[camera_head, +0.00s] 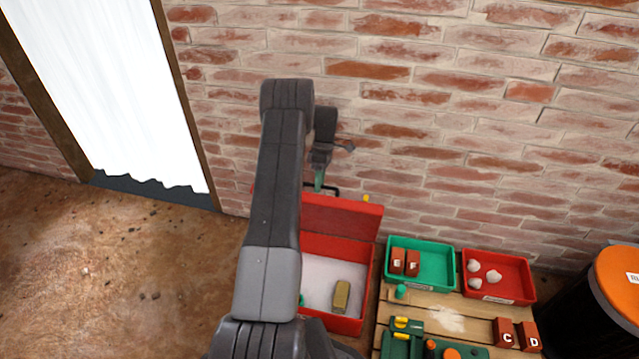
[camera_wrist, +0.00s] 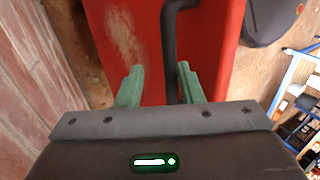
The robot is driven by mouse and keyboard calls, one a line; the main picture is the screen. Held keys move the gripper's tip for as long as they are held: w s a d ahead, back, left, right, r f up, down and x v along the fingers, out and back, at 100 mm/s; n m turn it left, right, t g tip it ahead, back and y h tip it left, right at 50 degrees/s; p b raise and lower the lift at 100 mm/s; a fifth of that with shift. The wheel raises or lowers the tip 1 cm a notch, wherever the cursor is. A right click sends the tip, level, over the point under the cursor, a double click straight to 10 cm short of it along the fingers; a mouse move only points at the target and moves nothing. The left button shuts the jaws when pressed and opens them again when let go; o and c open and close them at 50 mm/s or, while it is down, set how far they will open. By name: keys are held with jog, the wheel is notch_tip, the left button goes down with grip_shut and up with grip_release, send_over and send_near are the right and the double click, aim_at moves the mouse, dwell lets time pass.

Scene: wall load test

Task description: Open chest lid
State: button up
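The red chest (camera_head: 368,290) stands on the floor by the brick wall, partly hidden behind my arm in the head view. Its red lid (camera_head: 345,215) is raised, standing up at the back on the wall side, and the pale inside shows. A black handle (camera_head: 333,190) is at the lid's top edge. My gripper (camera_head: 319,184) is at this handle. In the wrist view, my gripper's green fingers (camera_wrist: 160,78) are apart, and the black handle (camera_wrist: 170,45) runs between them, closer to the right finger. The red lid face (camera_wrist: 215,45) lies beyond. I cannot tell whether a finger touches the handle.
An olive block (camera_head: 342,296) lies inside the chest. To the right, a wooden table (camera_head: 455,318) holds a green bin (camera_head: 435,284), a red bin (camera_head: 515,295) and lettered blocks. A black barrel with an orange top (camera_head: 620,280) stands far right. The floor at left is clear.

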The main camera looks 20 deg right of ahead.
notch_tip(320, 180, up, 10)
jog(key=p, duration=0.2)
jog(key=shift+f, duration=0.35)
jog(key=f, duration=0.3)
jog(key=f+b, duration=0.1)
jog(key=f, duration=0.2)
jog(key=f+b, duration=0.1)
jog(key=f, duration=0.2)
jog(key=shift+s+a+f, duration=0.25)
jog(key=shift+s, duration=0.15)
